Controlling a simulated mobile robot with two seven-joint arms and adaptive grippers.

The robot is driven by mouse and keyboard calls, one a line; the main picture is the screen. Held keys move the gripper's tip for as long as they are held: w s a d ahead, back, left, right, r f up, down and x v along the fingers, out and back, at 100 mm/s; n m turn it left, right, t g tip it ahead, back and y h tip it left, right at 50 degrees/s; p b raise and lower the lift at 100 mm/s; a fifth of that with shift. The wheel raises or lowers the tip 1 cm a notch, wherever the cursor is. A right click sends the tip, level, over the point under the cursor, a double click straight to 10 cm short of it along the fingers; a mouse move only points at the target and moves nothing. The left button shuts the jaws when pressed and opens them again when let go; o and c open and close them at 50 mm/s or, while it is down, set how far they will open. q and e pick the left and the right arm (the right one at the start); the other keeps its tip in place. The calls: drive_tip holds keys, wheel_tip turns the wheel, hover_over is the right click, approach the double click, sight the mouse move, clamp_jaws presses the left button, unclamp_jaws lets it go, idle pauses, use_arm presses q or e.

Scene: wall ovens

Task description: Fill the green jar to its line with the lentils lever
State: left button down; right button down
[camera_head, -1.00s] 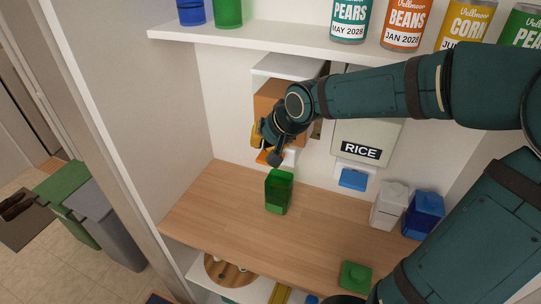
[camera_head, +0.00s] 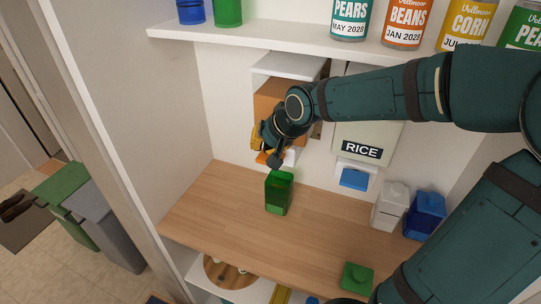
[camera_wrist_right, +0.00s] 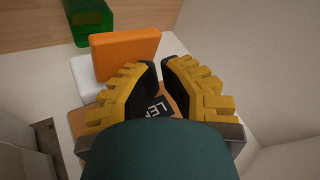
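The green jar (camera_head: 279,192) stands upright and see-through on the wooden counter. I cannot make out its line or how full it is. The lentils dispenser (camera_head: 267,95) is on the back wall above and behind it, partly hidden by my right arm. Its orange lever (camera_head: 262,158) shows low beside my right gripper (camera_head: 258,138). In the right wrist view the lever (camera_wrist_right: 125,52) is just beyond the fingertips; I cannot tell if they touch it. The gripper's fingers are close, with a narrow empty gap and part of the label showing between them. My left gripper is not in view.
The rice dispenser (camera_head: 368,140) with its blue lever (camera_head: 354,178) is to the right. A white jar (camera_head: 391,204), a blue jar (camera_head: 425,214) and a green lid (camera_head: 357,277) are on the counter. A shelf (camera_head: 300,42) with cans runs above.

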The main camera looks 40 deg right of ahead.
sight(264, 154)
drive_tip(key=shift+f+b, duration=0.75)
drive_tip(key=shift+f, duration=0.1)
idle(0.7)
drive_tip(key=shift+r, duration=0.1)
drive_tip(key=shift+r+p, duration=1.05)
drive_tip(key=shift+r, duration=0.2)
drive_tip(key=shift+r, duration=0.1)
drive_tip(key=shift+r+p, duration=2)
drive_tip(key=shift+r, duration=0.45)
